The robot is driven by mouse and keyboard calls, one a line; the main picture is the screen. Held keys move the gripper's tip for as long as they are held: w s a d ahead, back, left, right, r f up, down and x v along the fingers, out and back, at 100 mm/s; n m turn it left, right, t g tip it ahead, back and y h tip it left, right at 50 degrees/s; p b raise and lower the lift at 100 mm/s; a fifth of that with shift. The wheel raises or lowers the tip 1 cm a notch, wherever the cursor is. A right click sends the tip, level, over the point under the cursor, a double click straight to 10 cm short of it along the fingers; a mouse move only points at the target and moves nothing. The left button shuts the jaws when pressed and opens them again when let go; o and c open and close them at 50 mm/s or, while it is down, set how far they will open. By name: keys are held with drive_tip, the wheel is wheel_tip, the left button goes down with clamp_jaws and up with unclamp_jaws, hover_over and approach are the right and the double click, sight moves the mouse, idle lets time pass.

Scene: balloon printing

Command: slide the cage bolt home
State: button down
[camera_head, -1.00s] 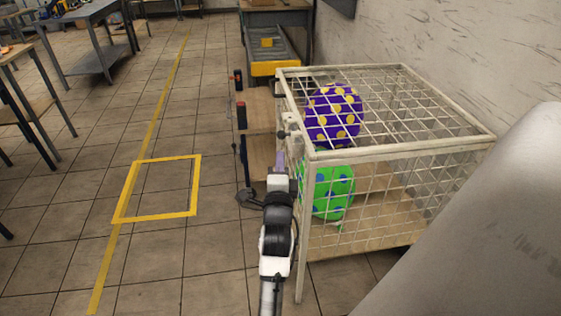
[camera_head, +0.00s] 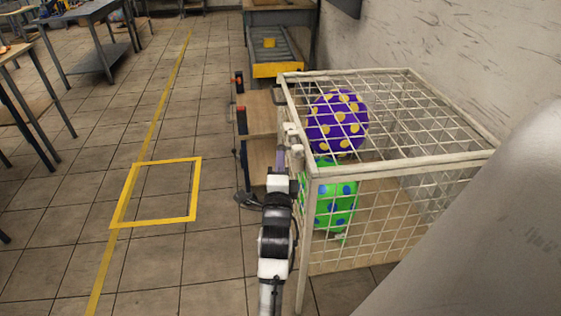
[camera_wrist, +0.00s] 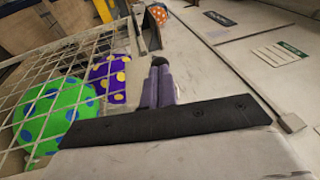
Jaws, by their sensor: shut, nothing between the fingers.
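The wire cage (camera_head: 395,160) stands right of my arm, against the wall. A purple balloon with yellow dots (camera_head: 337,122) and a green balloon with blue dots (camera_head: 330,195) are inside it. Pale fittings that look like the cage bolt (camera_head: 292,136) sit on the cage's left side; how far the bolt is in cannot be told. My gripper (camera_head: 281,158) is beside these fittings, outside the cage. In the wrist view its purple fingers (camera_wrist: 157,82) are closed together and empty. A dark round end (camera_wrist: 158,61) shows at their tips; whether they touch it cannot be told.
A wooden-shelved cart (camera_head: 262,120) stands just beyond my gripper, with a yellow-ended conveyor (camera_head: 278,68) behind it. A yellow floor square (camera_head: 127,193) lies to the left on open tiled floor. Worktables (camera_head: 85,25) stand at the far left.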

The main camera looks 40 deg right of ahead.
drive_tip(key=w+d, duration=0.2)
drive_tip(key=w, duration=0.1)
drive_tip(key=shift+a+r, duration=0.1)
idle(0.3)
drive_tip(key=shift+w, duration=0.1)
